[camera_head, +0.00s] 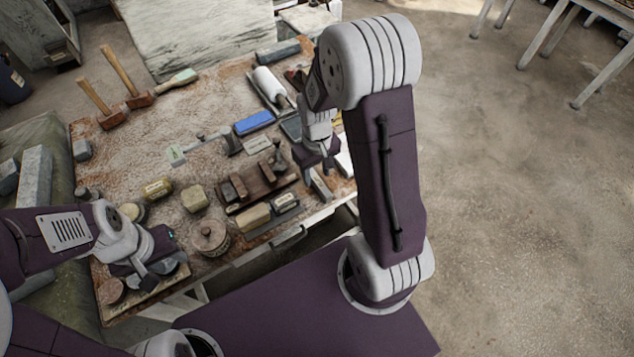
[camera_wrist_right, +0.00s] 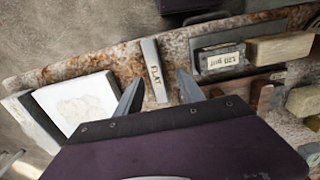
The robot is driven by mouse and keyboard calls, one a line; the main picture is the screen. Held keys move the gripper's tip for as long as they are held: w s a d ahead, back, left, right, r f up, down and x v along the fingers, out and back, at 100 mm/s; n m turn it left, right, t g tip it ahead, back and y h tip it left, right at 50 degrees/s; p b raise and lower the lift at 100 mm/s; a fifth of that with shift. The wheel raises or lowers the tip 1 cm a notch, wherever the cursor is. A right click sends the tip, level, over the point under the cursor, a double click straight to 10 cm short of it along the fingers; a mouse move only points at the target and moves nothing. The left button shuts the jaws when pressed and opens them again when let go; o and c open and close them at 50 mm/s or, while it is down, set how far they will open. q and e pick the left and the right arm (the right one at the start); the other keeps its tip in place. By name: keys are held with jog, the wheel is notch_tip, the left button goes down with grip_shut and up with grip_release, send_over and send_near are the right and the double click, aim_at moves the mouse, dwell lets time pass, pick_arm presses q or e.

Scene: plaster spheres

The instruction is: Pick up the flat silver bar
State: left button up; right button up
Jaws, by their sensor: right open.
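The flat silver bar (camera_wrist_right: 154,68) lies on the table and carries the word FLAT. In the right wrist view it stands nearly upright in the picture, between the tips of my open right gripper (camera_wrist_right: 158,88), with a gap on each side. In the head view the bar (camera_head: 320,186) shows small near the table's front edge, just below my right gripper (camera_head: 322,163). My left gripper (camera_head: 152,274) is over the table's front left corner, its fingers apart and nothing seen between them.
A 120 grit block (camera_wrist_right: 222,61) is right of the bar, and a white slab (camera_wrist_right: 78,103) is left of it. A wooden rack (camera_head: 262,184), a blue block (camera_head: 254,122), a round lidded pot (camera_head: 209,238) and mallets (camera_head: 120,72) crowd the table.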

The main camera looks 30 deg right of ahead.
aim_at(319, 181)
jog(key=shift+w+f, duration=0.2)
jog(key=f, duration=0.4)
jog(key=shift+s+d+f, duration=0.1)
jog(key=shift+d+f, duration=0.2)
jog(key=shift+d, duration=0.1)
jog(key=shift+w+f, duration=0.2)
jog(key=shift+f, duration=0.1)
jog(key=shift+s+r, duration=0.1)
grip_shut()
